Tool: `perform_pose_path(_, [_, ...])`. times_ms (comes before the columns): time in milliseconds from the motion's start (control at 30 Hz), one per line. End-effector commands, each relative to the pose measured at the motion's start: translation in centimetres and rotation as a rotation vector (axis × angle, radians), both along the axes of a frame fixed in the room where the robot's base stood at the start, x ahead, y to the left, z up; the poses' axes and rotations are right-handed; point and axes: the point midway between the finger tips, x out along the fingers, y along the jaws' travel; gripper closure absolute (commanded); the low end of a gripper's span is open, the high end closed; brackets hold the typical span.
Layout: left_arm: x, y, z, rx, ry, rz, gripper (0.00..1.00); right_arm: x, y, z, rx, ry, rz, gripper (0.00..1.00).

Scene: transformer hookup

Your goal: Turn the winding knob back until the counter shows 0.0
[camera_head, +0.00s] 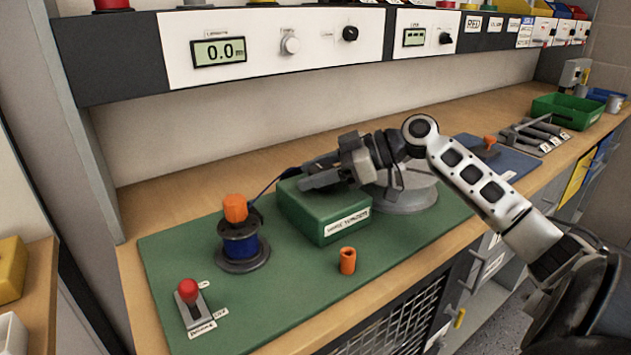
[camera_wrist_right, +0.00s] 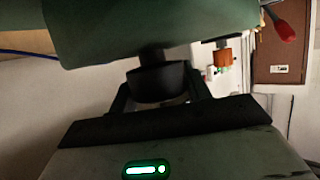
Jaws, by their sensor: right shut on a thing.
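The counter (camera_head: 218,52) on the shelf panel reads 0.0. The green winder box (camera_head: 322,218) stands on the green mat, and its body also shows in the right wrist view (camera_wrist_right: 150,28). The black winding knob (camera_wrist_right: 158,82) sticks out from the box in the wrist view. My right gripper (camera_head: 312,177) reaches in from the right above the box. Its fingers (camera_wrist_right: 160,92) are shut around the knob, one on each side. In the head view the gripper hides the knob. My left gripper is not in view.
A blue coil with an orange top (camera_head: 240,245) stands left of the box. A small orange cylinder (camera_head: 347,261) stands in front of it. A red-knobbed lever (camera_head: 190,295) is at the mat's front left. A grey round base (camera_head: 405,197) lies right of the box, under my arm.

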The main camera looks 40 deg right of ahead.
Motion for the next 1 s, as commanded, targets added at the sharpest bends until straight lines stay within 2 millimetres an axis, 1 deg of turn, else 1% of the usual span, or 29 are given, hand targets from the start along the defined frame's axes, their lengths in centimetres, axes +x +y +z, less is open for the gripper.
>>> perform_pose_path(200, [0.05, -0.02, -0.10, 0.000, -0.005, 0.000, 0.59, -0.05, 0.05, -0.13, 0.001, 0.005, 0.039, 0.75])
perform_pose_path(600, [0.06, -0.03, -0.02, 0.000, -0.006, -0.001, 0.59, -0.07, 0.07, -0.11, 0.002, 0.006, 0.044, 0.75])
perform_pose_path(633, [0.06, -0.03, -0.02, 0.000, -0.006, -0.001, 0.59, -0.07, 0.07, -0.11, 0.002, 0.006, 0.043, 0.46])
perform_pose_path(700, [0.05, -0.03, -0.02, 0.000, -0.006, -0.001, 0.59, -0.06, 0.06, -0.11, 0.001, 0.006, 0.043, 0.30])
perform_pose_path(1000, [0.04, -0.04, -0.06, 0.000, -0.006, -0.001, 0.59, -0.11, -0.03, -0.03, 0.001, 0.004, 0.042, 0.30])
